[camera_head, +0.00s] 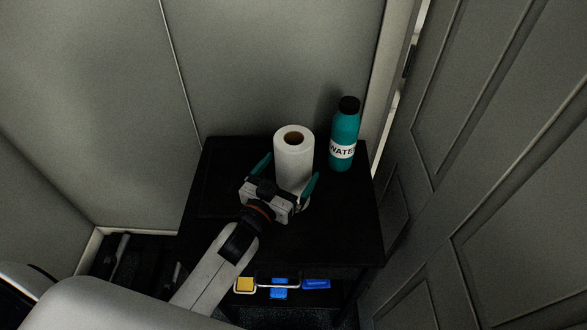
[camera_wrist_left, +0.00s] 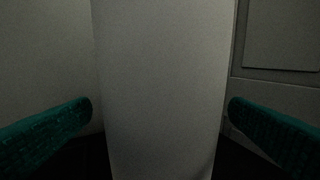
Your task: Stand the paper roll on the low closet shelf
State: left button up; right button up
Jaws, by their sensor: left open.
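The white paper roll (camera_head: 294,158) stands upright on the dark shelf top (camera_head: 335,225). My left gripper (camera_head: 291,178) is open, with its teal fingers on either side of the roll's lower part. In the left wrist view the roll (camera_wrist_left: 160,90) fills the middle, and a gap shows between it and each finger. The roll's base is hidden behind the gripper in the head view. My right gripper is not in view.
A teal water bottle (camera_head: 344,135) stands just right of the roll. A lower level holds blue items (camera_head: 316,284) and a yellow item (camera_head: 245,284). A panelled door (camera_head: 490,170) is close on the right, and walls are behind and left.

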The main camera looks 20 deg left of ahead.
pick_arm(q)
jog(key=shift+w+d, duration=0.2)
jog(key=shift+w, duration=0.55)
jog(key=shift+w+d, duration=0.2)
jog(key=shift+w, duration=0.55)
jog(key=shift+r, duration=0.15)
jog(key=c, duration=1.2)
